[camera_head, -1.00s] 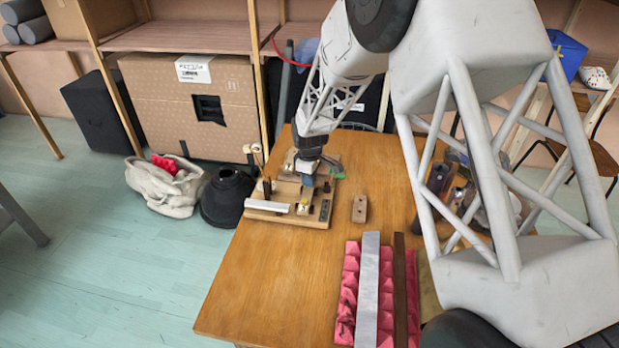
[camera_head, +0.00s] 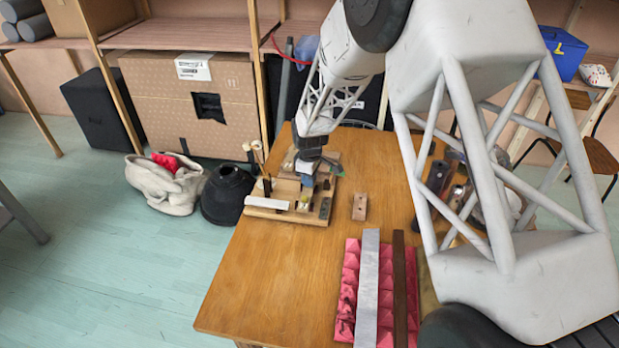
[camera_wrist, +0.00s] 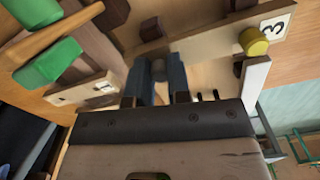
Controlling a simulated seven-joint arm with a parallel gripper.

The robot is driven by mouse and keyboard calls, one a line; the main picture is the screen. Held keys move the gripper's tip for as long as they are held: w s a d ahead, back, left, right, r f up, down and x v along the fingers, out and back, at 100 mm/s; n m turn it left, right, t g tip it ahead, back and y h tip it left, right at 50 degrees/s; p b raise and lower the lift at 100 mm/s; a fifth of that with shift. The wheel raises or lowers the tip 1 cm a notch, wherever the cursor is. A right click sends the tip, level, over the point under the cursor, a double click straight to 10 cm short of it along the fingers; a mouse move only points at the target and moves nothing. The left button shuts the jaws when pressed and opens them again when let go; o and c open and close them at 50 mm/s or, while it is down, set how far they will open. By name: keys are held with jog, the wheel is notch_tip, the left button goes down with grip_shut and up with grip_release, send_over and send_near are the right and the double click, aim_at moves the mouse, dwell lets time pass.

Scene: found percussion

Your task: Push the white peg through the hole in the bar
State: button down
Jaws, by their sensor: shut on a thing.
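My gripper (camera_head: 306,180) is low over a wooden fixture board (camera_head: 286,216) at the far left of the table. In the wrist view its two blue-grey fingers (camera_wrist: 159,82) are closed on a small grey, round-ended piece (camera_wrist: 158,69). The piece is mostly hidden and shaded, so I cannot tell whether it is the white peg. A pale wooden bar (camera_wrist: 205,42) crosses just beyond the fingertips. Its hole is not clearly visible. A white strip (camera_head: 267,203) lies along the board's front left edge and also shows in the wrist view (camera_wrist: 256,87).
A yellow knob (camera_wrist: 253,42) sits near a "3" label, and green pieces (camera_wrist: 46,63) stand at the left. A small wooden block (camera_head: 360,207) lies right of the board. Metal (camera_head: 367,290) and dark (camera_head: 399,290) bars rest on pink foam (camera_head: 348,300). The table's front left is clear.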

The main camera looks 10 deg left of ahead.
jog(key=shift+f, duration=0.1)
jog(key=c, duration=1)
grip_release()
notch_tip(320, 180, up, 8)
jog(key=shift+f, duration=0.25)
jog(key=shift+r, duration=0.2)
